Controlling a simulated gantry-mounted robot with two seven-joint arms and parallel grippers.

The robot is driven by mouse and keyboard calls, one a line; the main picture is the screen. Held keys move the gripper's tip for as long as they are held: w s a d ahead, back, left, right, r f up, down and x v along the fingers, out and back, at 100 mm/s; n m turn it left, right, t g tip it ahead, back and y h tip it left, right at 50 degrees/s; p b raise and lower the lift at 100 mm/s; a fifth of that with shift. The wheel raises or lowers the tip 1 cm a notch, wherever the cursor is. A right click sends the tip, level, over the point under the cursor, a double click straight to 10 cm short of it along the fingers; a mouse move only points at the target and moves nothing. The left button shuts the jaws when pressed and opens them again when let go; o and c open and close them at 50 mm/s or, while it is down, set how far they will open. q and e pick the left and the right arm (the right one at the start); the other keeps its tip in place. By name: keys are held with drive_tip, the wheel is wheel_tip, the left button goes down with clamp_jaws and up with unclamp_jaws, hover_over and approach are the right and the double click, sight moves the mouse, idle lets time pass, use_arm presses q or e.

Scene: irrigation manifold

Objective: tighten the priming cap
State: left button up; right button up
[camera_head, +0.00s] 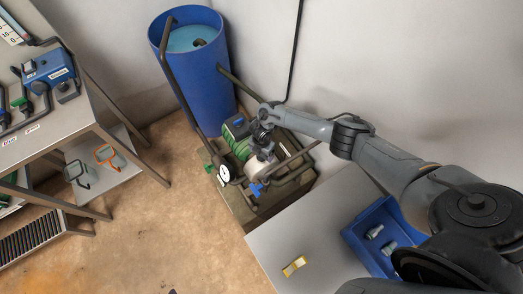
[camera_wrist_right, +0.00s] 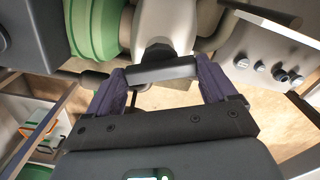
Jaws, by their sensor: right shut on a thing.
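The priming cap (camera_wrist_right: 160,69) shows in the right wrist view as a dark bar-shaped top on the pale pump body (camera_wrist_right: 164,22). My right gripper (camera_wrist_right: 158,80) has its purple fingers at the two ends of this bar and is shut on it. In the head view my right gripper (camera_head: 264,138) is over the pump, and the arm hides the cap. The green ribbed part (camera_head: 239,147) of the pump is beside the pale body (camera_head: 258,167). My left gripper is not in view.
A blue tank (camera_head: 205,85) stands behind the pump, with pipes near it. A gauge (camera_head: 224,174) and blue valve handle (camera_head: 256,189) are in front. At right, a grey table (camera_head: 290,235) bears a blue tray (camera_head: 352,240) and a yellow piece (camera_head: 294,266). Shelving (camera_head: 95,105) stands left.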

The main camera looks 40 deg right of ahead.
drive_tip(key=m+p, duration=0.1)
drive_tip(key=m, duration=0.1)
drive_tip(key=shift+a+r+m, duration=0.1)
drive_tip(key=shift+r+m, duration=0.05)
drive_tip(key=shift+m, duration=0.15)
drive_tip(key=shift+m+p, duration=0.55)
drive_tip(key=shift+m, duration=0.95)
drive_tip(key=o, duration=0.8)
drive_tip(key=shift+o, duration=0.2)
